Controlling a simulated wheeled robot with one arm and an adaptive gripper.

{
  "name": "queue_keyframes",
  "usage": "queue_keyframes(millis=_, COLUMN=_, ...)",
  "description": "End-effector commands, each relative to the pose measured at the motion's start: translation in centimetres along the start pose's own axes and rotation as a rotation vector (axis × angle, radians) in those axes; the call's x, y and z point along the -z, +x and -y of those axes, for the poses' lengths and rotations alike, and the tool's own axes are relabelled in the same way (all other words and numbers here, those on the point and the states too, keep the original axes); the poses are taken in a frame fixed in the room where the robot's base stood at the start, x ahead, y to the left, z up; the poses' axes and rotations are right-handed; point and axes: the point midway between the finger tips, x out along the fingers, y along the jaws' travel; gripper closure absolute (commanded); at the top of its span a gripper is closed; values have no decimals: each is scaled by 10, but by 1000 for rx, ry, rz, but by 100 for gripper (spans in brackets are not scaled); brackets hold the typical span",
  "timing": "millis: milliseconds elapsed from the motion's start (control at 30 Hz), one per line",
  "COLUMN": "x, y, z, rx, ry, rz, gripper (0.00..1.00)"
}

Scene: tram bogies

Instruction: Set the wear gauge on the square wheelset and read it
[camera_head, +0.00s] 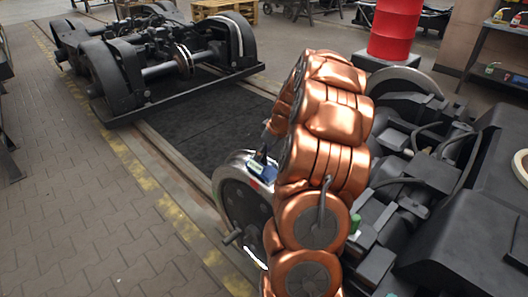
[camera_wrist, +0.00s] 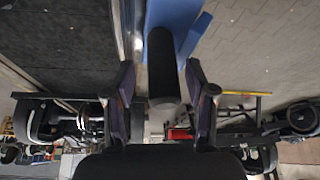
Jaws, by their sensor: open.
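The wear gauge (camera_head: 263,173), a blue body with a small pale screen, sits at the top of the rim of a steel wheel (camera_head: 240,205) on the near bogie. In the wrist view its blue body (camera_wrist: 178,18) is at the top, and its black round handle (camera_wrist: 163,70) points towards me. My gripper (camera_wrist: 163,90) is open, with one finger on each side of the handle and a gap showing on both sides. In the head view my copper arm hides most of the gripper and part of the wheel. I cannot tell how the gauge seats on the rim.
The near bogie (camera_head: 430,165) fills the right side beside my arm. Another bogie (camera_head: 150,60) stands at the back left over a dark floor pit cover (camera_head: 205,120). A red drum (camera_head: 394,30) stands at the back right. The paved floor (camera_head: 80,200) at left is clear.

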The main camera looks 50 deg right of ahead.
Motion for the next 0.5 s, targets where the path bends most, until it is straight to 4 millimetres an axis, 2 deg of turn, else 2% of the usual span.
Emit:
queue_keyframes(millis=300, x=3, y=-9, z=0, rx=-1, ry=-1, rz=0, gripper=45)
queue_keyframes(millis=500, x=3, y=-44, z=-2, rx=-6, ry=-1, rz=-4, gripper=45)
